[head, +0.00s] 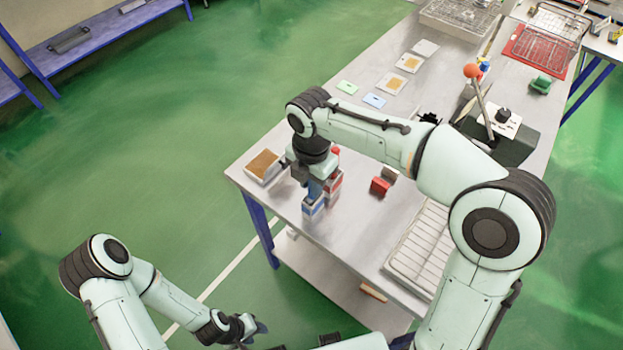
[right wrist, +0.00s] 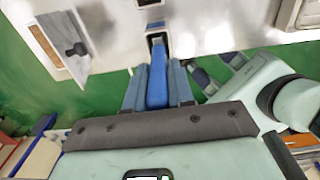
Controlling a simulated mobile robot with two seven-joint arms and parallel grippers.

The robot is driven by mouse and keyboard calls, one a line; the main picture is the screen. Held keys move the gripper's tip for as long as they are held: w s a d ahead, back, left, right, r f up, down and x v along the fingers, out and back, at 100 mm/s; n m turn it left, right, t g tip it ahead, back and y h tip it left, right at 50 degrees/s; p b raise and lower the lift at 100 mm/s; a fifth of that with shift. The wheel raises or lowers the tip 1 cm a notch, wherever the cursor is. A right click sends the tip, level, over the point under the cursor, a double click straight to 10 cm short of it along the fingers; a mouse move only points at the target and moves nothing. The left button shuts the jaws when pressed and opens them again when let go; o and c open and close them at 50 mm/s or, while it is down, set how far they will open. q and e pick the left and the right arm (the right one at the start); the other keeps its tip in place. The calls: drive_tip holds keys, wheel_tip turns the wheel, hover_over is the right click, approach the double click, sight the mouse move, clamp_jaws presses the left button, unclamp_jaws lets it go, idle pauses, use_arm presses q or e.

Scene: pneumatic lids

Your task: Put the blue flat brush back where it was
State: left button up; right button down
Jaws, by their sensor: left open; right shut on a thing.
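The blue flat brush (right wrist: 157,84) shows in the right wrist view as a blue handle between the two fingers of my right gripper (right wrist: 158,88), which is shut on it. In the head view my right gripper (head: 316,188) is low over the table's near left corner, at small blue-and-white and red-and-white blocks (head: 313,207). The brush is not clearly distinguishable there. My left gripper (head: 252,329) is open and empty over the floor, apart from the table.
A tray with a brown insert (head: 263,167) lies left of my right gripper. A red block (head: 380,186) and a wire rack (head: 425,245) are to its right. Cards lie further back, near a dark box with a red-knobbed lever (head: 472,71). Bare table lies in front.

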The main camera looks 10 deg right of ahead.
use_arm(q)
drive_tip(key=shift+s+f, duration=0.2)
drive_tip(key=shift+f, duration=0.1)
use_arm(e)
drive_tip(key=shift+f, duration=0.55)
drive_tip(key=c, duration=0.9)
unclamp_jaws()
wheel_tip(320, 180, up, 12)
drive_tip(key=shift+w+r+p, duration=0.1)
drive_tip(key=shift+r+p, duration=0.15)
drive_tip(key=shift+p, duration=0.8)
drive_tip(key=shift+r, duration=0.45)
use_arm(q)
drive_tip(key=w+r, duration=0.3)
drive_tip(key=shift+w+r, duration=0.2)
drive_tip(key=shift+r, duration=0.1)
